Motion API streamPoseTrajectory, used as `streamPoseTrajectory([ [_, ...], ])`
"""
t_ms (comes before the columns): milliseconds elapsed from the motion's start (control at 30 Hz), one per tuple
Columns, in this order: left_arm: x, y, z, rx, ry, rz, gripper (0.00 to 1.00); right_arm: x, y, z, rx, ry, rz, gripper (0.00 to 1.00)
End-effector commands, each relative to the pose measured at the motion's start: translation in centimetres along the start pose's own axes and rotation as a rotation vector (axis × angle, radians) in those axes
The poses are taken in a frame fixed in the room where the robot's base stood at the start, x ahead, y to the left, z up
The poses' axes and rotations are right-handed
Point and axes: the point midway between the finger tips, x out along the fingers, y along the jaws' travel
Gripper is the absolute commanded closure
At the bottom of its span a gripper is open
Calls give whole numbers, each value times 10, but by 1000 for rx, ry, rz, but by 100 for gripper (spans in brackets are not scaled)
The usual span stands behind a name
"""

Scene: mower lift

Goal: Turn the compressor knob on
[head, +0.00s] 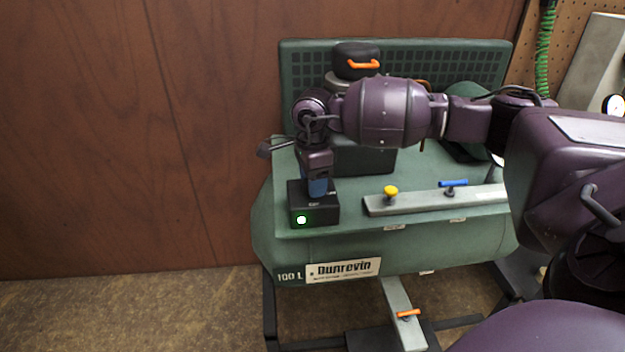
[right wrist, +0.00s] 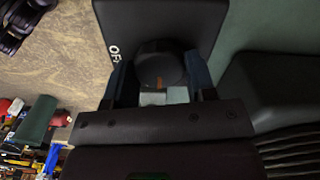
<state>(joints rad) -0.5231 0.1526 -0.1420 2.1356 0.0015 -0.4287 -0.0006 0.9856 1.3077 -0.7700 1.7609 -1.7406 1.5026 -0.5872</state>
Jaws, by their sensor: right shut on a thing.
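The green compressor (head: 330,250) with its "Dunrevin" label stands against the wooden wall. A black switch box (head: 327,213) sits at the left end of its top, with a lit green light (head: 301,220) on the front. In the right wrist view, the round black compressor knob (right wrist: 160,62) with a small orange mark stands on the box face (right wrist: 205,18). Part of a white label, "OF", shows beside it. My right gripper (head: 317,188) points down at the box and is shut on the knob, one blue finger on each side. The head view hides the knob. My left gripper is not in view.
A grey manifold bar (head: 425,203) with a yellow knob (head: 390,191) and a blue-handled valve (head: 453,183) lies right of the box. A black motor part with an orange handle (head: 362,65) stands behind my arm. Open floor (head: 130,310) lies left of the compressor.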

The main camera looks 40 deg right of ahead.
Motion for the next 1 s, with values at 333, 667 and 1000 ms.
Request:
streamPoseTrajectory([
  [333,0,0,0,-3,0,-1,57,-1,0,0,-5,-1,-1,73],
  [667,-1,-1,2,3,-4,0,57,0,0,0,-4,0,-1,24],
  [1000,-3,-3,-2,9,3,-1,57,-19,-1,0,-3,0,-5,24],
])
